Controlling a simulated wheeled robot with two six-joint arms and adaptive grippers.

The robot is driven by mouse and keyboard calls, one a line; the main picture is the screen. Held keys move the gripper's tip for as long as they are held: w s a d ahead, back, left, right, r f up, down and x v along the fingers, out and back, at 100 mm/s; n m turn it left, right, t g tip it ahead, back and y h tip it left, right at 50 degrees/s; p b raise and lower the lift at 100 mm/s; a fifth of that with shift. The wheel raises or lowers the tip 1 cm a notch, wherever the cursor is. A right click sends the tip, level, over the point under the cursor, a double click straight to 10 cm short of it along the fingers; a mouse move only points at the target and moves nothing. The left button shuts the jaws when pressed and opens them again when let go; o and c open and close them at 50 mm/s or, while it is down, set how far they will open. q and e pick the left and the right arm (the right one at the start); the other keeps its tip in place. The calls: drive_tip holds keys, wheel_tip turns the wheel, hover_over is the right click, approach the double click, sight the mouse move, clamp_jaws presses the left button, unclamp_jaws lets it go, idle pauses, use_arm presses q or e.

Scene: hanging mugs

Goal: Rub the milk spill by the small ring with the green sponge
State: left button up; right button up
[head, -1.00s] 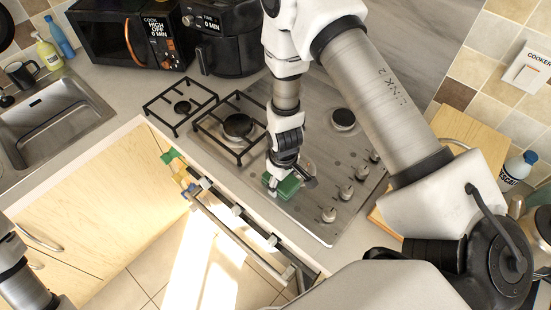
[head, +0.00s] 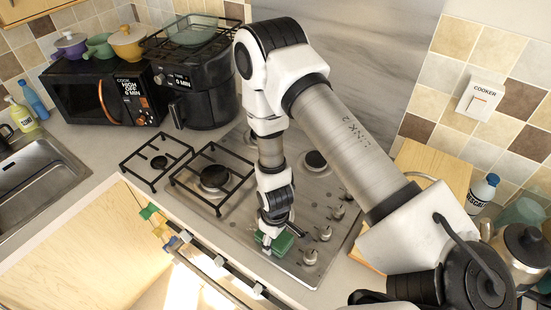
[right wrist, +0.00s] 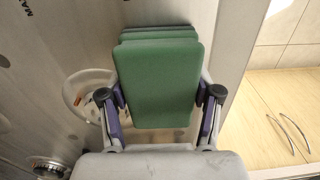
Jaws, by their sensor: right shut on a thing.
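My right gripper (head: 272,238) is shut on the green sponge (head: 282,243), low over the front part of the steel hob (head: 312,200), left of the knobs. The green sponge (right wrist: 158,85) fills the middle of the right wrist view, between the two fingers of the right gripper (right wrist: 158,112). A pale round shape (right wrist: 72,95) lies left of the sponge there, partly hidden by a finger and the sponge. I cannot tell whether it is the small ring or milk. I cannot make out the milk spill clearly, nor whether the sponge touches the hob. My left gripper is out of view.
Black pan supports (head: 213,180) cover the hob's left side. Several knobs (head: 325,233) stand right of the sponge. A black air fryer (head: 205,95) and a microwave (head: 95,95) stand behind. A wooden board (head: 435,165) and a bottle (head: 483,190) are at the right.

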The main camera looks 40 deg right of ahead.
sight(246, 223)
drive_tip(key=shift+w+a+f, duration=0.1)
drive_tip(key=shift+w+a, duration=0.05)
drive_tip(key=shift+w, duration=0.45)
drive_tip(key=shift+w+a, duration=0.1)
drive_tip(key=shift+w, duration=0.5)
drive_tip(key=shift+w+a+b, duration=0.25)
drive_tip(key=shift+w+b, duration=0.2)
drive_tip(key=shift+w, duration=0.1)
drive_tip(key=w+b, duration=0.1)
drive_tip(key=b, duration=0.1)
drive_tip(key=w+a+b, duration=0.1)
drive_tip(key=w+b, duration=0.1)
drive_tip(key=b, duration=0.1)
drive_tip(key=shift+f, duration=0.1)
drive_tip(key=shift+w+a+r+b, duration=0.1)
drive_tip(key=shift+w+a+b, duration=0.1)
drive_tip(key=shift+w+b, duration=0.4)
drive_tip(key=shift+w+a+r+b, duration=0.15)
drive_tip(key=shift+w+b, duration=0.15)
drive_tip(key=shift+w, duration=0.5)
drive_tip(key=shift+w+a, duration=0.2)
drive_tip(key=shift+w, duration=0.15)
drive_tip(key=shift+r, duration=0.1)
wheel_tip(246, 223, up, 6)
drive_tip(key=p, duration=0.5)
